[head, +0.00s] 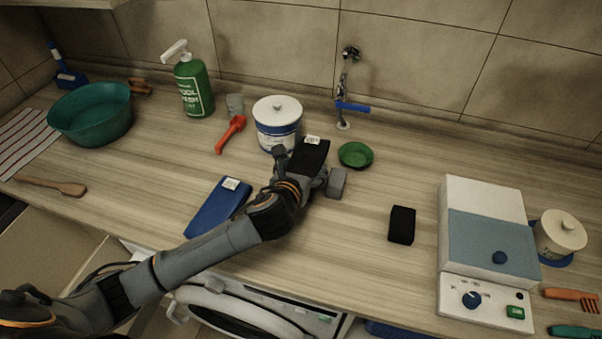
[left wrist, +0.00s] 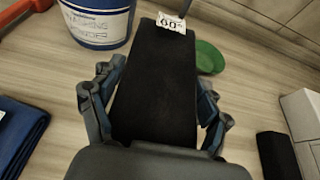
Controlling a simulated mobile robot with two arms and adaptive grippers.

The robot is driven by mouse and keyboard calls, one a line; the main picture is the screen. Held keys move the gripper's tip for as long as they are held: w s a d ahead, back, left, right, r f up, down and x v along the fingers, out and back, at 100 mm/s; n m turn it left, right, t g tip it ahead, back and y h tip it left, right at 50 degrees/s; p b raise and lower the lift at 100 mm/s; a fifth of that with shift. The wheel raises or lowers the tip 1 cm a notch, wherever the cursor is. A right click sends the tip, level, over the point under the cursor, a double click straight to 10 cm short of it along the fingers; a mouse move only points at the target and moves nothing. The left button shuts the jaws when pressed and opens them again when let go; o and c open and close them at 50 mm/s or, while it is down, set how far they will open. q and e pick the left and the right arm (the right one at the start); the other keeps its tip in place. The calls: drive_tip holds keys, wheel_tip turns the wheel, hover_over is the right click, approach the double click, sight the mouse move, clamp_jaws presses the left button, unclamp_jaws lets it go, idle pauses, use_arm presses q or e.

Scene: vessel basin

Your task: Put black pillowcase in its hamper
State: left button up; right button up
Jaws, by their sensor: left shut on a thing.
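The black pillowcase (head: 313,154) is folded, with a white tag at its far end. My left gripper (head: 308,168) is shut on it, with one finger on each side. In the left wrist view the black pillowcase (left wrist: 157,85) lies between the two fingers of my left gripper (left wrist: 155,112), its tag at the top. In the head view it is over the counter, between the white and blue tub and the green dish. I cannot tell whether it touches the counter. My right gripper is not in view. No hamper is clearly recognizable; a blue edge (head: 388,330) shows below the counter.
A blue folded cloth with a tag (head: 217,207) lies left of the gripper. The lidded tub (head: 278,127), green dish (head: 356,155) and tap (head: 345,100) are close. A black block (head: 401,225) and white appliance (head: 484,205) stand right. A washing machine (head: 240,305) is below the counter.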

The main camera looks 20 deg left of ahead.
use_arm(q)
drive_tip(key=shift+w+a+f, duration=0.2)
drive_tip(key=shift+w+f, duration=0.25)
drive_tip(key=shift+f, duration=0.1)
drive_tip(key=shift+w+a+f, duration=0.15)
drive_tip(key=shift+w+f, duration=0.3)
drive_tip(key=shift+f, duration=0.05)
drive_tip(key=shift+w+f, duration=0.15)
drive_tip(key=shift+f, duration=0.05)
drive_tip(key=shift+w+a+f, duration=0.2)
drive_tip(key=shift+f, duration=0.1)
wheel_tip(320, 180, down, 2)
drive_tip(key=shift+f+p, duration=0.25)
drive_tip(key=shift+p, duration=0.05)
drive_tip(key=shift+f, duration=0.4)
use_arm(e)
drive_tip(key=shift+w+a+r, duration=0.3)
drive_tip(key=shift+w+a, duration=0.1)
use_arm(q)
drive_tip(key=o, duration=1.1)
drive_tip(key=shift+c, duration=0.2)
